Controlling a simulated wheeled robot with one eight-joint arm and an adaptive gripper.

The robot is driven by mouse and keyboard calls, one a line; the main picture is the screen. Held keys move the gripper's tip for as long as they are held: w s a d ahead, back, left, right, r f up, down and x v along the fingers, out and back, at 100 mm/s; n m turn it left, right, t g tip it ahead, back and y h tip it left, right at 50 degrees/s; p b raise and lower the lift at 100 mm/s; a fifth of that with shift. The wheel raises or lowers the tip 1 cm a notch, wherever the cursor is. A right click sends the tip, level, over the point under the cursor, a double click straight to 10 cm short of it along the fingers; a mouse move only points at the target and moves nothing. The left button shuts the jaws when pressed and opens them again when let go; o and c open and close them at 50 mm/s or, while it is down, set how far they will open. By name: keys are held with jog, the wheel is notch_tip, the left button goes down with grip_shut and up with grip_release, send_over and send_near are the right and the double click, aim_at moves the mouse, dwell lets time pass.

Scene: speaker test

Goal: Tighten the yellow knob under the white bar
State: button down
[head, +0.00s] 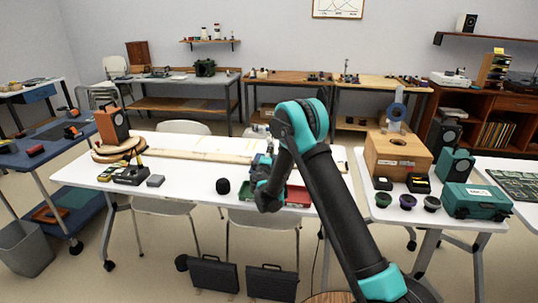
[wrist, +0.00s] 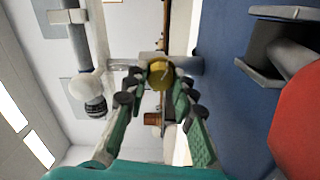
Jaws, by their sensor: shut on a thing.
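In the wrist view, the yellow knob (wrist: 159,75) sits between the fingertips of my gripper (wrist: 157,86). In the head view, my black and teal arm reaches over the middle of the white table and hides the knob.
In the wrist view, a blue surface (wrist: 222,50) and a large red object (wrist: 300,115) lie at right. A wooden box (head: 398,154) stands on the right table.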

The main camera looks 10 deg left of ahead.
jog(key=shift+s, duration=0.1)
dwell(0.4)
jog(key=c, duration=1.3)
grip_release()
jog(key=shift+o, duration=0.2)
jog(key=s, duration=1.2)
jog(key=shift+a, duration=0.25)
